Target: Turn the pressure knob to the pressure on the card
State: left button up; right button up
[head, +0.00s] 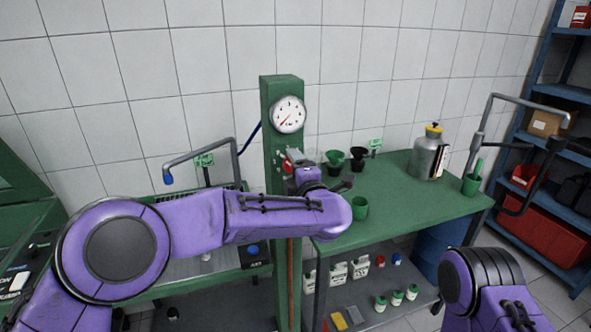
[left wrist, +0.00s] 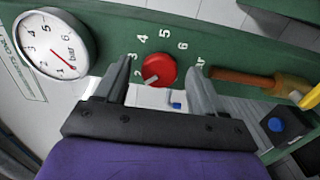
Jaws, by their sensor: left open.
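The red pressure knob (left wrist: 158,70) sits on a green panel inside a printed scale; 2 to 6 and part of "bar" show. Its pale pointer mark points down-left, near the 2. My left gripper (left wrist: 160,74) is open, with one finger on each side of the knob; I cannot tell if they touch it. In the head view my left gripper (head: 309,178) is at the green post (head: 283,100). The round gauge (left wrist: 52,45) has its red needle near the low end; it also shows in the head view (head: 288,115). I cannot make out a pressure card.
A green bench (head: 400,205) to the right holds cups, funnels and a grey canister (head: 428,157). My right forearm (head: 490,285) shows at lower right. Blue shelves (head: 565,145) stand far right.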

pick_arm(q)
jog(key=b+v, duration=0.4)
jog(key=v, duration=0.6)
jog(key=shift+s, duration=0.25)
jog(key=shift+d, duration=0.1)
